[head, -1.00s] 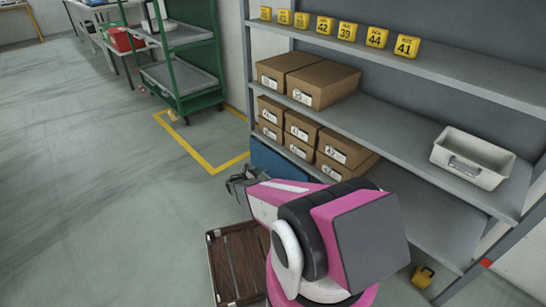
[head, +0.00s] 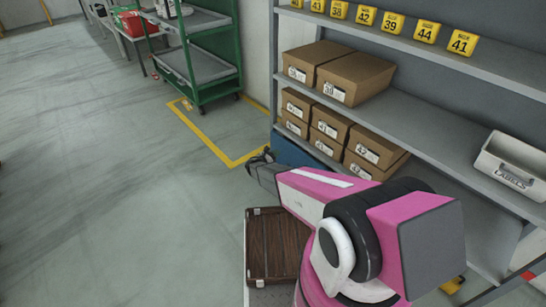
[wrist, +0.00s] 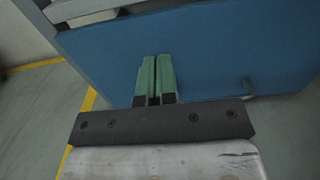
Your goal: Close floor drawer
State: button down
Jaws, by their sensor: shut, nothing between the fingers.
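The floor drawer seems to be the blue panel (head: 292,151) low under the shelf rack in the head view, mostly hidden behind my arm and the rack post. In the wrist view the blue panel (wrist: 215,50) fills the upper half, with a pale grey edge above its left part. How far it stands out from the rack cannot be told. My gripper (head: 257,158) is at the panel's left side in the head view. In the wrist view its green-padded fingers (wrist: 154,62) are together and empty, in front of the panel. Contact cannot be told.
The shelf rack holds brown shoe boxes (head: 357,78), yellow number blocks (head: 392,24) and a white labels bin (head: 512,165). A brown slatted case (head: 272,247) lies below my arm. A green cart (head: 210,60) stands behind yellow floor tape (head: 203,138). The floor at left is clear.

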aim_at(289, 145)
jog(key=x, duration=0.8)
jog(key=shift+w, duration=0.1)
jog(key=shift+d, duration=0.1)
jog(key=shift+x, duration=1.3)
jog(key=shift+w, duration=0.1)
jog(key=v, duration=1.5)
jog(key=s+d+r+m+g+y, duration=0.4)
jog(key=s+d+r+m+g, duration=0.5)
jog(key=s+d+r+m, duration=0.5)
jog(key=s+a+r+m+g+y, duration=0.1)
jog(key=s+a+r+m+y, duration=0.2)
jog(key=s+r+m+y, duration=0.7)
jog(key=s+r+m, duration=0.1)
jog(key=s+r, duration=0.5)
jog(key=s, duration=0.2)
jog(key=shift+s+a+r+g+y, duration=0.2)
jog(key=shift+s+g+y, duration=0.1)
jog(key=shift+s, duration=0.1)
